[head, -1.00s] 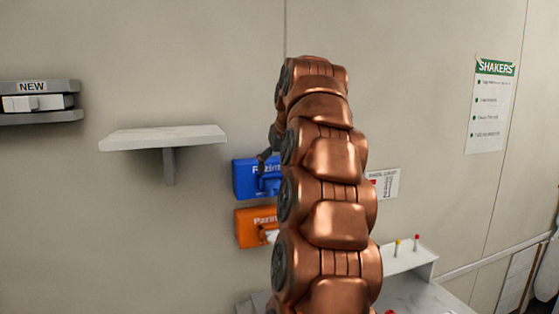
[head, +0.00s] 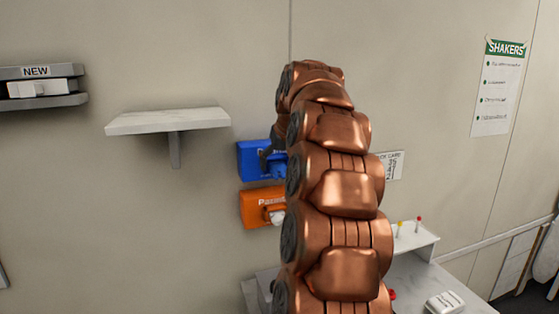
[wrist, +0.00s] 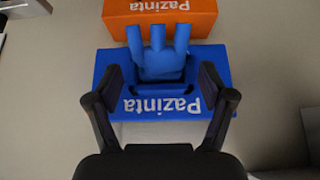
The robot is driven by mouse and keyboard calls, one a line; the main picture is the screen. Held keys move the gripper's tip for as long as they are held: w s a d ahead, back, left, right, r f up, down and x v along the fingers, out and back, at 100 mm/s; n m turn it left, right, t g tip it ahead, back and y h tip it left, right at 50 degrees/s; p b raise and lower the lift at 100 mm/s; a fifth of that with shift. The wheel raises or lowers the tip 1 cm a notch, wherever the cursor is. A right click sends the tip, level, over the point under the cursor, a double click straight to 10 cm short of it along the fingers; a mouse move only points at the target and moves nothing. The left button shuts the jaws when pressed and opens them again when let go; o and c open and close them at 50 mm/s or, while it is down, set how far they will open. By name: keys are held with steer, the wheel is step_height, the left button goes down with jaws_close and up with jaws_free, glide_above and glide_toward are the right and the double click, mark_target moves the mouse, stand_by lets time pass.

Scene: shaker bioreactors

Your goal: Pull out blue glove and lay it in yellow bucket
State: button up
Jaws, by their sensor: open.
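A blue glove (wrist: 160,55) sticks out of the front of the blue Pazinta box (wrist: 215,62) in the wrist view, its fingers pointing toward the orange box. The blue box is on the wall in the head view (head: 252,160), partly hidden by my arm. My gripper (wrist: 160,82) is open in front of the blue box, with one finger on either side of the glove and a gap to each. In the head view only a dark part of my gripper shows beside the blue box. I see no yellow bucket in these frames.
An orange Pazinta box (head: 255,207) with a white piece sticking out is mounted below the blue one. A grey wall shelf (head: 168,121) is to the left. A bench (head: 420,285) with a small raised rack (head: 415,240) stands at the lower right.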

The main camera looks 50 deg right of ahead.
mark_target(282, 173)
steer(key=shift+c, duration=0.3)
steer(key=c, duration=0.8)
steer(key=shift+c, duration=0.2)
steer(key=shift+s+a+b, duration=0.5)
steer(key=shift+s+b, duration=0.25)
steer(key=shift+s, duration=0.1)
steer(key=shift+s+a+b, duration=0.45)
steer(key=shift+s+b, duration=0.25)
steer(key=shift+s, duration=0.15)
steer(key=shift+s+a+b, duration=0.35)
steer(key=shift+s, duration=0.25)
steer(key=shift+s+a+b, duration=0.3)
steer(key=shift+s, duration=0.3)
steer(key=shift+a, duration=0.1)
